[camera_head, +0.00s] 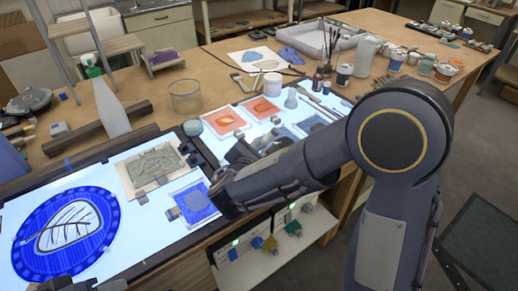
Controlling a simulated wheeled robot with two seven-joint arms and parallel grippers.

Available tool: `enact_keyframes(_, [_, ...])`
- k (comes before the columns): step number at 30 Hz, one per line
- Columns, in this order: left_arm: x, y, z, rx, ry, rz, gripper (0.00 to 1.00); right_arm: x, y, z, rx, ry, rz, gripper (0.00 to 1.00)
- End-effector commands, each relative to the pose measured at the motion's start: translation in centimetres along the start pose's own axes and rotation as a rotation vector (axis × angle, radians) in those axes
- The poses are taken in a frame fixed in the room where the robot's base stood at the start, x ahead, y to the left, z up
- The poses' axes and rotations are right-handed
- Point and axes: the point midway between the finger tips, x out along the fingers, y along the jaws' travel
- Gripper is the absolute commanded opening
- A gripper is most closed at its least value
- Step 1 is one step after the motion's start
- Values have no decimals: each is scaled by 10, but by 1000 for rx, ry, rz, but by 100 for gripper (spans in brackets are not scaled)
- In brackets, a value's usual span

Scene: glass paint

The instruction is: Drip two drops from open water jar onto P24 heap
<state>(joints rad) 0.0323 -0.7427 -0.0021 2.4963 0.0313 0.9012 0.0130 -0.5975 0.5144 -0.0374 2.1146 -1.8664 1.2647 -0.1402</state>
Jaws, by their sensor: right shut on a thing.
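My right gripper (222,198), at the end of the arm from the right, is low over the light table, beside the blue heap (196,201) on its square tile. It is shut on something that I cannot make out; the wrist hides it. Orange heaps lie on two other tiles (224,122) (261,108). I cannot read any label, so I cannot tell which heap is P24. A clear, open-looking glass jar (186,97) stands on the wooden bench behind the light table; I cannot tell if it holds water. My left gripper does not show.
A blue round glass piece with a leaf design (68,232) lies at the left on the light table. A pale bottle-like cone (109,106), a white jar (272,84) and several paint pots stand behind. Brushes stand near a tray (318,41). A small shelf (275,245) hangs below the front edge.

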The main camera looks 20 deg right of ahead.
Motion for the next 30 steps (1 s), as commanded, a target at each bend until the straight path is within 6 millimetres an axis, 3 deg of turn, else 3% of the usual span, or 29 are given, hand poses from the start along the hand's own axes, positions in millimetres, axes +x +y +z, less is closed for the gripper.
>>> enact_keyframes(7, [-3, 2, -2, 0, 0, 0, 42, -2, 4, 5, 1, -1, 1, 0])
enact_keyframes(18, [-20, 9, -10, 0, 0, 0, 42, -12, 23, 30, 1, 0, 1, 0])
enact_keyframes(30, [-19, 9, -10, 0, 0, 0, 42, -12, 23, 31, 0, -1, 1, 0])
